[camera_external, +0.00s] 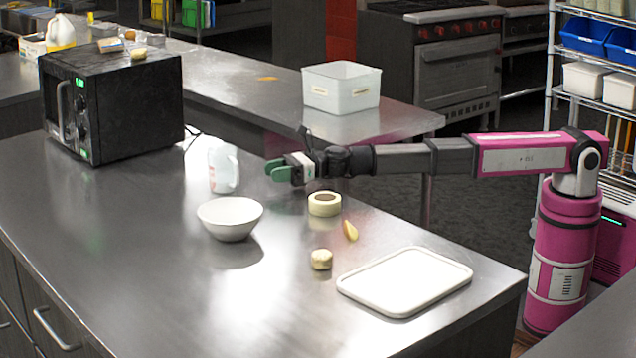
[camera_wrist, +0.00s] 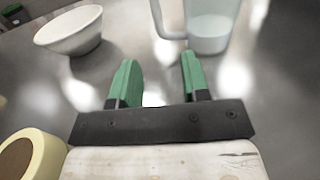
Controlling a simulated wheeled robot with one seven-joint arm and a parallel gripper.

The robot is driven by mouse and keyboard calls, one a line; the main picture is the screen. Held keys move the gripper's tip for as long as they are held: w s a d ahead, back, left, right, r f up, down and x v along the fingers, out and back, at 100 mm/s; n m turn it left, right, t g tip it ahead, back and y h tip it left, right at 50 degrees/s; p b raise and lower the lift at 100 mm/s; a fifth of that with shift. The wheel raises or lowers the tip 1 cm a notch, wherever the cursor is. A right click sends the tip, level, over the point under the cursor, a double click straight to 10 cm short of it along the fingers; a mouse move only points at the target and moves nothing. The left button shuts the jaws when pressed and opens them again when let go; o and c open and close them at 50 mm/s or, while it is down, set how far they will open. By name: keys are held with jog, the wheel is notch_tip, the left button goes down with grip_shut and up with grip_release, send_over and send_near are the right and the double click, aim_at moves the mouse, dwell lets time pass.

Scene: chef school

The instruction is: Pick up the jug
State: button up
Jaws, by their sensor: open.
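A translucent white jug (camera_external: 224,170) with a handle stands upright on the steel counter, between the microwave and my gripper. In the wrist view the jug (camera_wrist: 209,32) is at the top, slightly right of centre, with its handle on its left; its upper part is cut off by the frame edge. My gripper (camera_external: 277,171) has green fingers and is open and empty. It is to the right of the jug, apart from it. In the wrist view my gripper (camera_wrist: 160,82) has its fingertips pointing toward the jug, with clear counter between them.
A white bowl (camera_external: 230,218) stands in front of the jug. A tape roll (camera_external: 324,204), a yellow wedge-like item (camera_external: 350,230), a small round item (camera_external: 321,259) and a white tray (camera_external: 405,281) lie nearer the right end. A black microwave (camera_external: 112,103) stands at the back left.

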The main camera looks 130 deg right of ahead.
aim_at(237, 185)
jog(key=x, duration=0.6)
jog(key=shift+r+x, duration=0.2)
jog(key=shift+x, duration=1.15)
jog(key=shift+r+x, duration=0.25)
jog(key=shift+x, duration=1.05)
jog(key=shift+a, duration=0.1)
jog(key=shift+s, duration=0.1)
grip_shut()
